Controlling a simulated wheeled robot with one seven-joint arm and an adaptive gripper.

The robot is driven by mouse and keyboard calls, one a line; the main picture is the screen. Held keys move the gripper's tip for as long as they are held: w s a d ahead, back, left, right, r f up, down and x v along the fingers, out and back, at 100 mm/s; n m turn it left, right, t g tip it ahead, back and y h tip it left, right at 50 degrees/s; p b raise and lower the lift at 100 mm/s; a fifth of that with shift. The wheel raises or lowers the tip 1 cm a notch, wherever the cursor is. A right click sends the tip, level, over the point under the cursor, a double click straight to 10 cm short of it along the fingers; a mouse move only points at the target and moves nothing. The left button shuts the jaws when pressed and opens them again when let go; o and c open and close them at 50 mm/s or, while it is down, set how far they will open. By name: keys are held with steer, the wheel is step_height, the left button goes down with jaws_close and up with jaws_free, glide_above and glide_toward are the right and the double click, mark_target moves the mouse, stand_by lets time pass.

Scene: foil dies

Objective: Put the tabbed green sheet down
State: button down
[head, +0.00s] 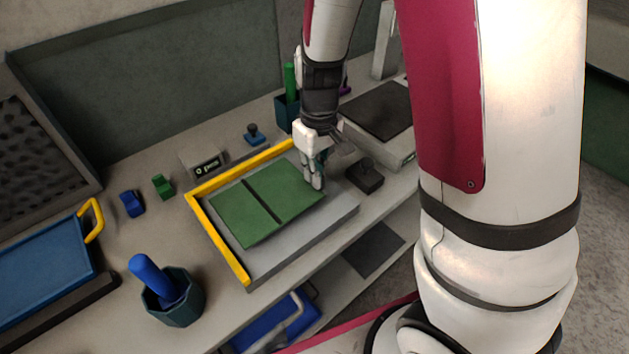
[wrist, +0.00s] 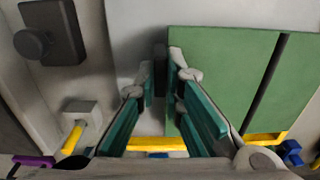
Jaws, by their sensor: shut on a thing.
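The green sheet (head: 245,215) is flat, with a dark stripe across it, over a grey plate (head: 300,238) with a yellow raised fence (head: 218,238) on two sides. I cannot tell whether its whole underside touches the plate. My gripper (head: 316,184) is at the sheet's right edge, pointing down. In the wrist view, the fingers (wrist: 163,82) are closed at the edge of the sheet (wrist: 222,75), on a small dark piece that looks like its tab.
A dark block with a knob (head: 363,176) stands right of the plate. A small display box (head: 204,163) and a green block (head: 163,186) sit behind the fence. A blue tray (head: 45,265) and a cup with a blue handle (head: 172,300) are left. Bare plate shows in front.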

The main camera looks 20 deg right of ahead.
steer(key=shift+w+a, duration=0.15)
steer(key=shift+a, duration=0.05)
steer(key=shift+f, duration=1.8)
steer(key=shift+f, duration=0.1)
steer(key=c, duration=1.7)
jaws_free()
